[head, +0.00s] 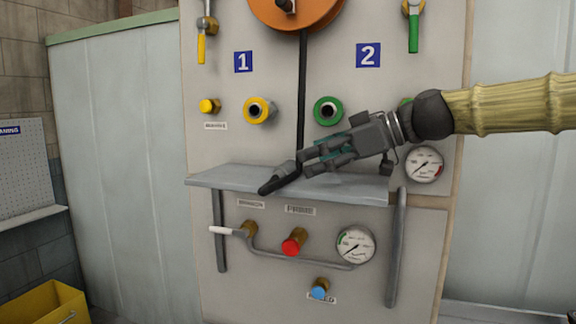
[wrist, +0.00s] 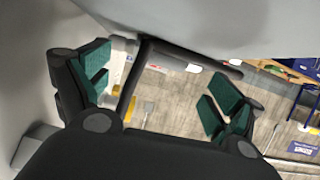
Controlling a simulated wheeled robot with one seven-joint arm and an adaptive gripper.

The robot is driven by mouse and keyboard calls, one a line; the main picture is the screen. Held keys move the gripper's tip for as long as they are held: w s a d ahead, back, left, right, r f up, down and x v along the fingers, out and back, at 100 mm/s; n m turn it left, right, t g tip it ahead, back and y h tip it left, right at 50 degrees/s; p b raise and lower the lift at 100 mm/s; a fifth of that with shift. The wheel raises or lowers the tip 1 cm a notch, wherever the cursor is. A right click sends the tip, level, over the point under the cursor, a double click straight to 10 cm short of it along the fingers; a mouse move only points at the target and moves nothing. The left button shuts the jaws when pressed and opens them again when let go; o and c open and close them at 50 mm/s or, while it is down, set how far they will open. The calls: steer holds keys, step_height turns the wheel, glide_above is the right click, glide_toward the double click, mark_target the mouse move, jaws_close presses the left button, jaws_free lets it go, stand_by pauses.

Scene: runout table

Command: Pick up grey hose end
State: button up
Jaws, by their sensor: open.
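A dark grey hose end (head: 278,180) lies slanted at the front edge of the grey shelf (head: 225,178), below the black hose (head: 302,85) hanging from the orange reel. My gripper (head: 312,160) is open over the shelf, its fingers pointing left and slightly down towards the hose end. Part of the hose is hidden behind my fingers. In the wrist view the teal-padded fingers (wrist: 165,95) stand wide apart. A dark bent tube (wrist: 190,55) crosses beyond them; I cannot tell whether it is the hose end. Nothing is visibly held.
The panel carries a yellow fitting (head: 262,110), a green fitting (head: 328,110), gauges (head: 356,244), a red knob (head: 292,244) and a white lever (head: 226,231). The reel (head: 295,12) is above. A yellow bin (head: 45,305) stands at lower left. The shelf's left part is clear.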

mark_target(286, 163)
steer(key=x, duration=0.1)
steer(key=p+x, duration=0.1)
steer(key=x, duration=0.2)
steer(key=shift+a+r, duration=0.2)
steer(key=shift+r, duration=0.1)
steer(key=shift+f, duration=0.1)
steer(key=c, duration=1.3)
steer(key=shift+b, duration=0.5)
